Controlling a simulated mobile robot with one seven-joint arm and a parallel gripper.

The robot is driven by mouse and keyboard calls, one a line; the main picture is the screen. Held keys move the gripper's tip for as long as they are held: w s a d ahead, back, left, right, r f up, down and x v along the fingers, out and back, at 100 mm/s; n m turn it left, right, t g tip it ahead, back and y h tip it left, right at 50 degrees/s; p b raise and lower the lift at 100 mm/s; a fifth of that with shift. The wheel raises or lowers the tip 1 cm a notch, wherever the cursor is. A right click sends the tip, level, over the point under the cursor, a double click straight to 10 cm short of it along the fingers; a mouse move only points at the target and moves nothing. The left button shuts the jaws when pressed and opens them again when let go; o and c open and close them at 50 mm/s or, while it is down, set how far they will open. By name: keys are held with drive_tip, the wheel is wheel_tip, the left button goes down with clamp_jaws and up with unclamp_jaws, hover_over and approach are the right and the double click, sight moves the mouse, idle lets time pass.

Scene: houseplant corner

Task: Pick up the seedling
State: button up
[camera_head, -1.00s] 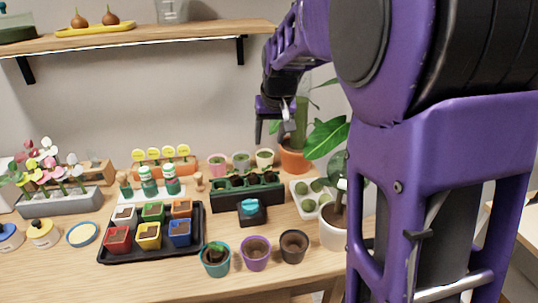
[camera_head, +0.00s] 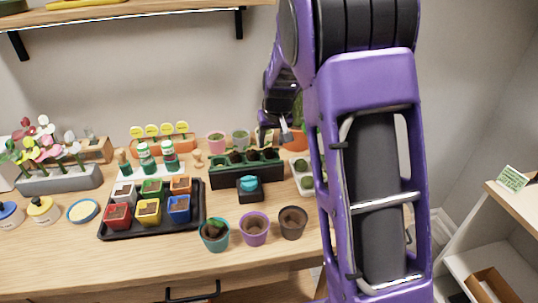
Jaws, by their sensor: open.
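A small green seedling (camera_head: 214,229) shows in the teal pot (camera_head: 215,240) at the front of the table, left of the purple pot (camera_head: 254,232). My gripper (camera_head: 266,138) hangs open, fingers down, near the right end of the dark green planter tray (camera_head: 232,178) at the back. It is well behind and to the right of the teal pot, apart from the seedling. My arm hides part of the gripper and the table's right side.
A black tray (camera_head: 108,238) of several coloured square pots stands left of the teal pot. A brown pot (camera_head: 292,224) stands right of the purple one. A turquoise item on a dark block (camera_head: 250,195) sits behind them. The front table strip is clear.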

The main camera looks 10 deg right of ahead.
sight(268, 149)
drive_tip(key=x, duration=0.4)
drive_tip(key=shift+w+a+f, duration=0.1)
drive_tip(key=shift+w+f, duration=0.15)
drive_tip(key=shift+w, duration=0.15)
clamp_jaws()
